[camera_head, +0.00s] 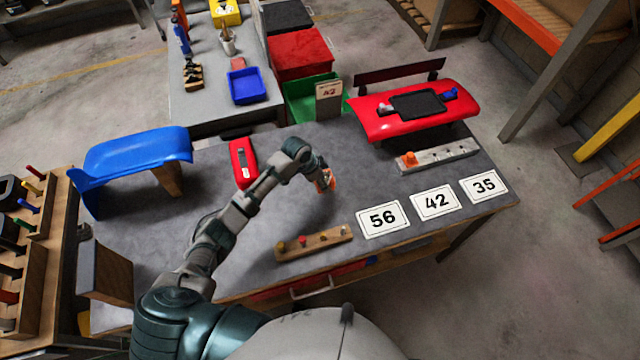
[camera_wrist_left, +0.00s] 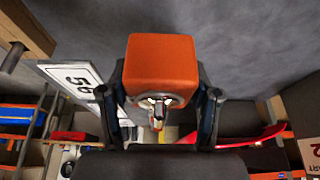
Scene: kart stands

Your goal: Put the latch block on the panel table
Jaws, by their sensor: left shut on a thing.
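The latch block appears as an orange block with rounded edges and a metal ring fitting in the left wrist view (camera_wrist_left: 160,62). My left gripper (camera_wrist_left: 158,100) is shut on it, with one finger on each side. In the head view my left gripper (camera_head: 325,181) is over the middle of the grey-topped panel table (camera_head: 350,205), and only a bit of orange shows at its tip. A dark shadow lies on the tabletop near it. Whether the block touches the top cannot be told. My right gripper is not in view.
A wooden peg strip (camera_head: 314,242) and number cards, such as 56 (camera_head: 383,219), line the front edge. A red panel (camera_head: 415,108), grey rail (camera_head: 438,158), blue panel (camera_head: 135,155) and red case (camera_head: 242,163) also stand there. The middle tabletop is bare.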

